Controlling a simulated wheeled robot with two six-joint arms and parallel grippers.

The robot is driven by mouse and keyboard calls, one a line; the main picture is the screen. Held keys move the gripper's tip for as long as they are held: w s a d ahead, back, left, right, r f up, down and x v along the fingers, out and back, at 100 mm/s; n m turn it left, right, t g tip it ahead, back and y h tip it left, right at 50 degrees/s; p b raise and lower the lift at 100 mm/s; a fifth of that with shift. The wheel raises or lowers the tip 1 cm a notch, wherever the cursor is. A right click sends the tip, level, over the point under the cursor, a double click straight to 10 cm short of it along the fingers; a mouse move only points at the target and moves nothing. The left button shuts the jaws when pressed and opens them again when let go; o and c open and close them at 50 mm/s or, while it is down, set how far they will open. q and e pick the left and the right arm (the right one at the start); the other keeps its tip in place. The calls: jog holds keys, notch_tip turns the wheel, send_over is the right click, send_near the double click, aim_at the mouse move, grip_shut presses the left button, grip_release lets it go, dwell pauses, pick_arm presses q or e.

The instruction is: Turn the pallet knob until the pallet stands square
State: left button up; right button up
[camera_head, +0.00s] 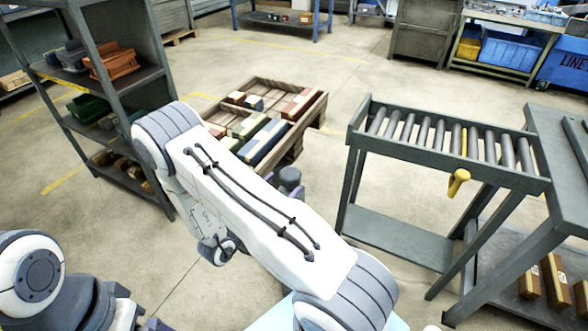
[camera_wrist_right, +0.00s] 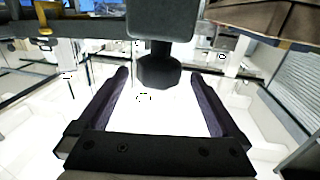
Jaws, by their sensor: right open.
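The wooden pallet (camera_head: 318,103) carries several long boxes and stands left of the middle in the head view. Its edges run diagonally across the picture; I cannot tell how far from square it is. Its dark knob (camera_head: 290,177) sticks out at the near side. In the right wrist view the knob (camera_wrist_right: 158,72) hangs under a dark block, near the tips of my fingers. My right gripper (camera_head: 291,189) is at the knob, its fingers apart. In the wrist view the gripper (camera_wrist_right: 163,80) is open, with no finger seen touching the knob. My left gripper is not in view.
A shelf rack (camera_head: 115,75) with bins stands at the left. A roller conveyor (camera_head: 440,165) with a yellow handle (camera_head: 458,182) stands at the right, beside a grey table (camera_head: 560,165). My right arm covers part of the pallet's near side. Floor between pallet and conveyor is clear.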

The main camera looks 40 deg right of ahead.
aim_at(296, 172)
jog(key=x, duration=0.7)
jog(key=shift+d+p, duration=0.25)
jog(key=shift+p, duration=0.05)
jog(key=c, duration=1.3)
